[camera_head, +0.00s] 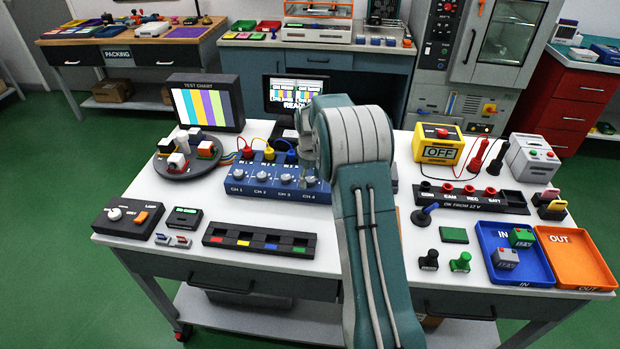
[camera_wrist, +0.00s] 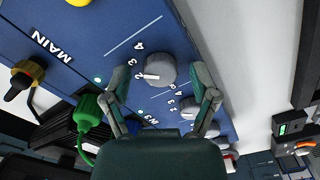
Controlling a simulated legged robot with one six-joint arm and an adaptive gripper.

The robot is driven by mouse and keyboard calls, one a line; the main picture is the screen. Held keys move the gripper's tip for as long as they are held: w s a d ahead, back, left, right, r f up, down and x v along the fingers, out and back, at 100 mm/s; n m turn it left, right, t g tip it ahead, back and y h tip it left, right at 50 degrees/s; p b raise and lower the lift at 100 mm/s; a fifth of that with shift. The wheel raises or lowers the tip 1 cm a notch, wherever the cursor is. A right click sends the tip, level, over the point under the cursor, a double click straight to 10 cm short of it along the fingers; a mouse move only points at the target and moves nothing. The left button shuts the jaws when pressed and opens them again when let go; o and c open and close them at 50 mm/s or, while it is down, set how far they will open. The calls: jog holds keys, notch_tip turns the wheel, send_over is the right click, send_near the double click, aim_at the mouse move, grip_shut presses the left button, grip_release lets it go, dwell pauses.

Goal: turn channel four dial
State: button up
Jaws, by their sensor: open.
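The blue channel box (camera_head: 262,188) stands on the white table with a row of pale dials labelled CH along its front. The rightmost dial (camera_head: 310,181) is just below my gripper (camera_head: 308,160), which my arm partly hides. In the wrist view, a round grey dial (camera_wrist: 161,69) sits on the blue panel between the fingertips of my gripper (camera_wrist: 164,82). The fingers are spread on both sides of it, and I cannot tell whether they touch it. Its white mark points left, near what looks like the number 2. The channel label beside it is too unclear to read.
Red, yellow and blue plugs (camera_head: 269,153) with cables rise behind the dials. In the wrist view, further dials (camera_wrist: 190,107) and a green plug (camera_wrist: 91,110) are close to the fingers. A black slotted strip (camera_head: 259,240) lies in front of the box.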

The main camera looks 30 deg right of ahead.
aim_at(310, 179)
jog(key=shift+r, duration=0.1)
notch_tip(310, 179, up, 12)
dwell(0.4)
dwell(0.3)
jog(key=s+a+r+m+t, duration=0.2)
jog(key=s+a+r+t, duration=0.1)
jog(key=s+a+r, duration=1)
jog(key=s+a+f+m+t, duration=0.1)
jog(key=s+a+f, duration=0.1)
jog(key=s, duration=0.8)
jog(key=s+a+f+m+t, duration=0.1)
jog(key=s+a+f+m, duration=0.1)
jog(key=s, duration=0.9)
jog(key=shift+s+t, duration=0.25)
jog(key=shift+t, duration=0.05)
